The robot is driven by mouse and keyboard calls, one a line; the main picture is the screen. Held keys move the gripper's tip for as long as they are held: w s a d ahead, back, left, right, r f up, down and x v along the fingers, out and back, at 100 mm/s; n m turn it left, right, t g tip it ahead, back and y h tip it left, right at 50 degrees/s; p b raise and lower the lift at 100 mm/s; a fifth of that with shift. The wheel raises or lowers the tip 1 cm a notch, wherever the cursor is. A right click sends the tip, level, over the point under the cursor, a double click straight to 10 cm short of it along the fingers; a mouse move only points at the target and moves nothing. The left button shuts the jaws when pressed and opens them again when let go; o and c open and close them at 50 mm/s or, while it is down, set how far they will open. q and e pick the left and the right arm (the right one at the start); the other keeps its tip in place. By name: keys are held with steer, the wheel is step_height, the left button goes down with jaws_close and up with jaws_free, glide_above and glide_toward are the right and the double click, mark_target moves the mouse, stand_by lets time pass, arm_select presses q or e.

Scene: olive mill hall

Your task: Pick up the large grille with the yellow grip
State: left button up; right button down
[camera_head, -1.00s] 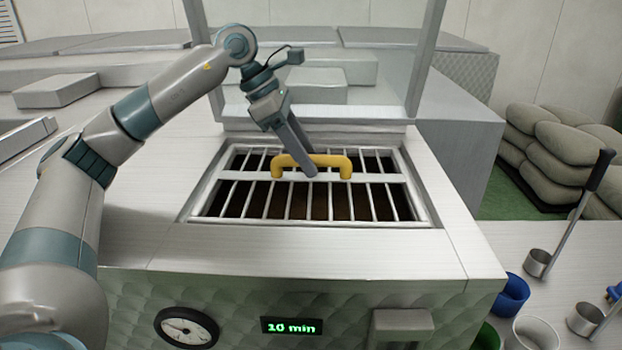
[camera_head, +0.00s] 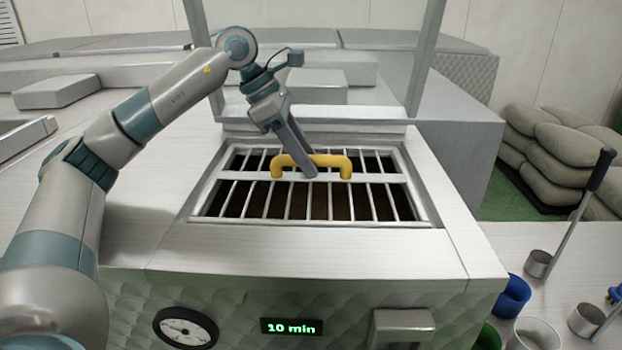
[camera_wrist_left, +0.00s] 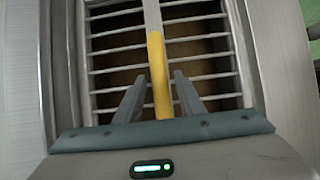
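The large grille (camera_head: 235,176) lies in the rectangular opening on top of the steel machine, with dark contents below its bars. Its yellow grip (camera_head: 335,162) stands up from the flat cross strip in the middle. My left gripper (camera_head: 311,172) reaches down at the grip from above. In the left wrist view the yellow grip (camera_wrist_left: 159,75) runs between the two fingers of the left gripper (camera_wrist_left: 158,85), with a gap on each side. The fingers are open and the grille's bars (camera_wrist_left: 205,54) show beyond them. My right gripper is not in view.
A raised clear lid (camera_head: 380,75) stands behind the opening. The machine's front has a round gauge (camera_head: 186,328) and a "10 min" display (camera_head: 291,327). At the right are a blue cup (camera_head: 513,296), a long-handled ladle (camera_head: 570,215) and stacked sacks (camera_head: 565,150).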

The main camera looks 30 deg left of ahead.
arm_select(q)
jaws_close()
stand_by(0.9)
steer(key=shift+w+r, duration=0.1)
stand_by(0.3)
